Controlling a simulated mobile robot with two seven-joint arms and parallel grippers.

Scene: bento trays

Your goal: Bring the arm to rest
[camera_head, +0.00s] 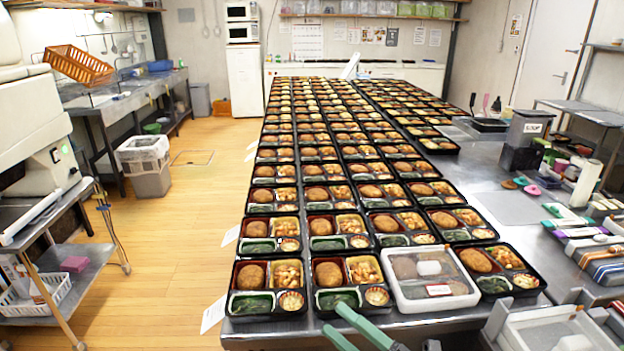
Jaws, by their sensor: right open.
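My right gripper (333,317) shows at the bottom edge of the head view, with two green fingers spread apart and nothing between them. Its fingertips are by the front edge of the long table, in front of a black bento tray (312,298) with a brown croquette, greens and side dishes. I cannot tell whether the fingers touch the tray. The rest of the right arm is mostly below the picture. My left gripper is not in view.
Rows of filled bento trays cover the steel table (270,330). A tray with a clear lid (431,302) stands in the front row. A white container (505,331) is at the bottom right. A metal cart (85,268) stands left; the wooden floor (190,230) between is clear.

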